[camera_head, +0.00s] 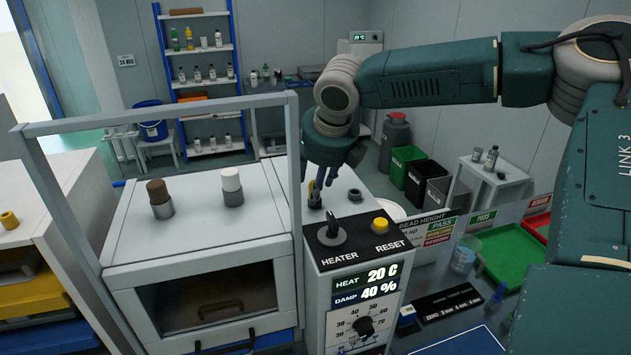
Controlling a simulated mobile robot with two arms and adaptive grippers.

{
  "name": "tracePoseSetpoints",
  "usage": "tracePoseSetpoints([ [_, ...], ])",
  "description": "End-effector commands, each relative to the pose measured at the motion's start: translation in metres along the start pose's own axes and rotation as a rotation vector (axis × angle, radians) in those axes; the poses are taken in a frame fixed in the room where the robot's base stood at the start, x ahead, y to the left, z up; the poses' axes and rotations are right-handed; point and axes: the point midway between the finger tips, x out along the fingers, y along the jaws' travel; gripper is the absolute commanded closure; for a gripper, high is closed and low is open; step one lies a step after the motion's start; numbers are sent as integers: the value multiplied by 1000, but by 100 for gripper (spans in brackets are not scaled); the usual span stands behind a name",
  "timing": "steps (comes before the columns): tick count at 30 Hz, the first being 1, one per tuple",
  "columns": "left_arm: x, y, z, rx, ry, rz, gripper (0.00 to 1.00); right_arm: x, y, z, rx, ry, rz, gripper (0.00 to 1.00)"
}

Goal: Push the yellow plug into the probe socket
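My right gripper (318,188) points down over the white top behind the black HEATER/RESET panel. Its dark fingers are small and partly overlap. Another yellow cylindrical piece (9,219) stands on the white cabinet at the far left. My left gripper is out of view.
The black panel (352,246) carries a grey HEATER knob (331,231) and a yellow RESET button (381,225). A grey frame (296,180) rises left of the gripper. Brown-topped (160,199) and white-topped (232,187) posts stand on the chamber. A green tray (512,257) is at right.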

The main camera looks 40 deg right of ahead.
Motion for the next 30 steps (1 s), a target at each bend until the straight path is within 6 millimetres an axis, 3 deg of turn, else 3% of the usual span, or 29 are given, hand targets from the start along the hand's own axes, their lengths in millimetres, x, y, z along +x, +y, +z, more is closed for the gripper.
tracePoseSetpoints([
  [8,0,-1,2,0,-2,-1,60,-13,0,2,1,-4,1,56],
  [21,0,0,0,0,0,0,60,-99,0,2,1,-4,1,56],
  [30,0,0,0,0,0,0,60,-119,0,0,0,1,0,56],
])
